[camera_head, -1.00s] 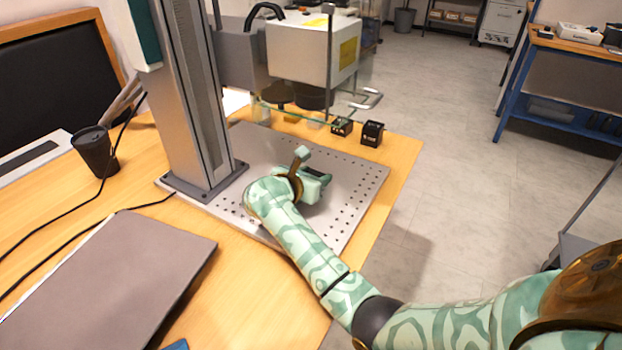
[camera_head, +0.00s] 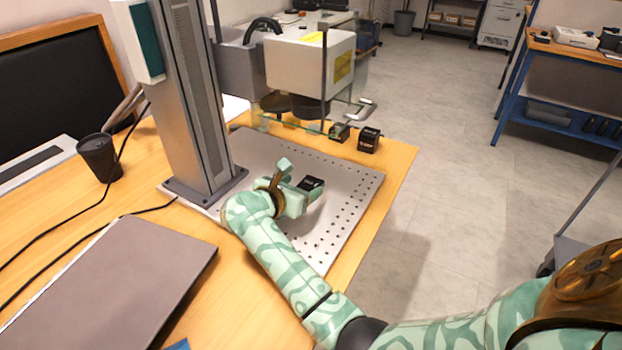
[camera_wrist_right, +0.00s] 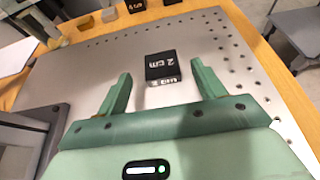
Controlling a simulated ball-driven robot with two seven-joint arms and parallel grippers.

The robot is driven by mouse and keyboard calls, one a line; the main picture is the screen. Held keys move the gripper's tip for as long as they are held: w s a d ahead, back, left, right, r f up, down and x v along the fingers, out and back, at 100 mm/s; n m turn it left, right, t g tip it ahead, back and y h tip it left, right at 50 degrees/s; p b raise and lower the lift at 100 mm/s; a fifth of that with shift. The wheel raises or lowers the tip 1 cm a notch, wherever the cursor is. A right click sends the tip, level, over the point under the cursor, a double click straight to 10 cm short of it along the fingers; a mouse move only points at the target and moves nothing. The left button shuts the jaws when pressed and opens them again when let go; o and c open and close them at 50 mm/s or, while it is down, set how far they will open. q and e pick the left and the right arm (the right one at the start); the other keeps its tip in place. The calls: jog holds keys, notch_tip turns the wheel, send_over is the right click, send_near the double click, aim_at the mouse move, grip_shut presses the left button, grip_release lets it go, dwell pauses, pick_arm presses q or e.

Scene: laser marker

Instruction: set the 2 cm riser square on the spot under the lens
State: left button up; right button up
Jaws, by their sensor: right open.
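The 2 cm riser (camera_head: 311,184) is a small black block on the perforated grey plate (camera_head: 345,200). In the right wrist view the riser (camera_wrist_right: 162,66) shows its white "2 cm" label face up and sits slightly turned in the picture. My right gripper (camera_head: 297,194) is open at the plate, and in the wrist view the riser appears between its fingertips (camera_wrist_right: 161,70), with gaps on both sides. The dark lens (camera_head: 311,108) hangs under the white laser head (camera_head: 310,65). No spot mark shows, and I cannot tell whether the riser is directly below the lens. My left gripper is out of view.
The grey column (camera_head: 190,100) rises left of the gripper. The plate's right side is clear.

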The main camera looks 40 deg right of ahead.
jog(key=p+v, duration=0.1)
jog(key=v, duration=0.5)
jog(key=shift+s+r, duration=0.1)
jog(key=shift+s, duration=0.05)
